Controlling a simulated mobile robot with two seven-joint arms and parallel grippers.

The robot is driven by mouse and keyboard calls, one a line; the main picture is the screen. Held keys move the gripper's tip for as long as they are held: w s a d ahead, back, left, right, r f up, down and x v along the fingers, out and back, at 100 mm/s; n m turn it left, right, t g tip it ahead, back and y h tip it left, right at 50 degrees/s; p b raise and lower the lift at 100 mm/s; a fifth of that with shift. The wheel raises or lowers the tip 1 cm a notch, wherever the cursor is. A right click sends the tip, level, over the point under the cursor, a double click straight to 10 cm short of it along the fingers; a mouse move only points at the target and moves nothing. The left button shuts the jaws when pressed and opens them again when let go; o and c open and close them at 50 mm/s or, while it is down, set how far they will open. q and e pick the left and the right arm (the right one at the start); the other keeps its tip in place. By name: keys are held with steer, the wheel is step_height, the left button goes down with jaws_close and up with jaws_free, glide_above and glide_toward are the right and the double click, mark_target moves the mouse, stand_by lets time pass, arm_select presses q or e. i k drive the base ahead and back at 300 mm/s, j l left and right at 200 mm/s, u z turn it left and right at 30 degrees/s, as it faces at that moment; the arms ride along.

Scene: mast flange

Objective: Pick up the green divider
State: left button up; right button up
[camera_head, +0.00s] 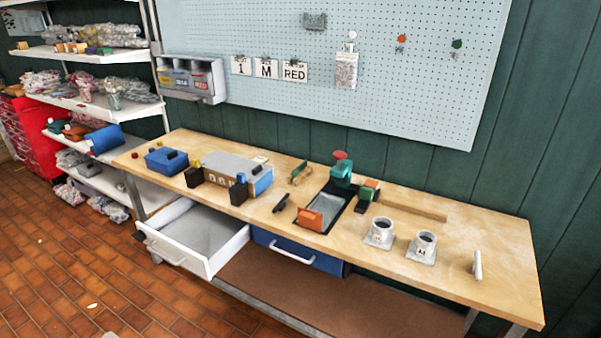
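Several green things stand on the workbench, and I cannot tell for certain which is the divider. A small thin green piece (299,170) with tan parts stands near the bench's back edge, left of the dark tray. A larger green block (342,170) with a red top stands at the tray's back end. Another green piece (365,193) sits beside an orange block to the right of the tray. Neither of my grippers is in view, and nothing is seen held.
The wooden workbench (450,270) carries a grey-topped box (225,168), a blue box (166,160), a dark tray (326,207) and two cups (381,231) (426,244). A white drawer (185,245) stands open at the front left. A pegboard (400,80) is behind; shelves are left.

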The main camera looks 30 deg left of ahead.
mark_target(302, 167)
steer(key=j+u, duration=0.25)
steer(key=u, duration=0.2)
steer(key=i+j+u, duration=0.15)
steer(key=u, duration=0.35)
